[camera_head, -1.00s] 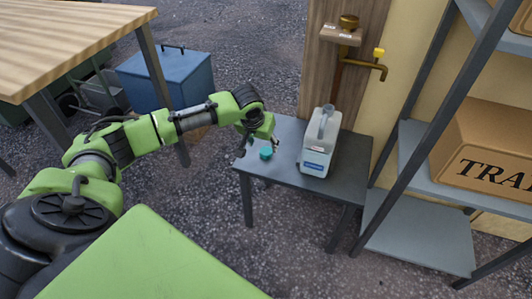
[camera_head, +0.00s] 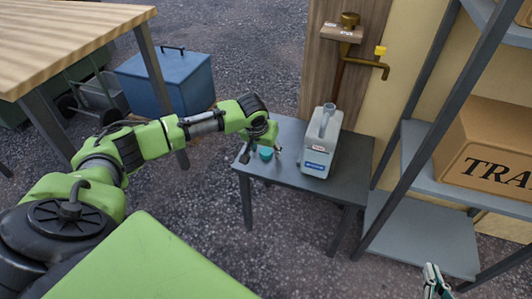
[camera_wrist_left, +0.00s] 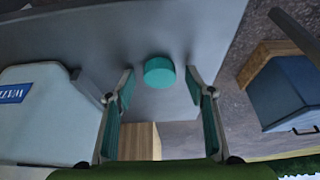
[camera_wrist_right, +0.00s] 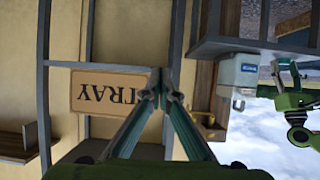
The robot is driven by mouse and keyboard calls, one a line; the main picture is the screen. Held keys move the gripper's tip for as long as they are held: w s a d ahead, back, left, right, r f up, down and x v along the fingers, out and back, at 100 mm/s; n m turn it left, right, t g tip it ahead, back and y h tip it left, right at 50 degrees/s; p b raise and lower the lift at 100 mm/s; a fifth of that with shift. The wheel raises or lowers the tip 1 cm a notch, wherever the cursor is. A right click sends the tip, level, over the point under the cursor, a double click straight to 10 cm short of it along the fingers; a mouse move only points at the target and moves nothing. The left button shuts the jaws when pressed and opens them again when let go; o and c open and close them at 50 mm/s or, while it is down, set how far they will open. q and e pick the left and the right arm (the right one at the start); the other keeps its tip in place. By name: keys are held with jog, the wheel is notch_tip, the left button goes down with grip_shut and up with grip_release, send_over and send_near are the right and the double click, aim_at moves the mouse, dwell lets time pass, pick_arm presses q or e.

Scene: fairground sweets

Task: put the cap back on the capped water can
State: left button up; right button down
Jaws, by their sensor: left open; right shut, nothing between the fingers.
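The water can (camera_head: 319,150), pale grey with a blue label, stands upright on a small grey table (camera_head: 345,180); it also shows in the left wrist view (camera_wrist_left: 32,115). The teal cap (camera_head: 266,153) lies on the table to the left of the can, apart from it. My left gripper (camera_head: 262,150) is open over the cap. In the left wrist view the cap (camera_wrist_left: 159,71) shows between and beyond the two open fingers, and nothing is held. My right gripper (camera_head: 432,282) is shut and empty at the lower right, away from the table.
A brass tap (camera_head: 375,65) with a yellow handle is on the wall behind the can. A grey shelf unit (camera_head: 450,190) with a cardboard box (camera_head: 492,160) stands to the right. A wooden-topped table (camera_head: 60,40) and blue box (camera_head: 168,82) are at left.

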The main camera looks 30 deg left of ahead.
aim_at(265, 152)
pick_arm(q)
jog(key=c, duration=0.8)
jog(key=shift+c, duration=0.2)
jog(key=shift+r, duration=0.15)
pick_arm(e)
jog(key=shift+s+f, duration=0.1)
jog(key=shift+f, duration=0.05)
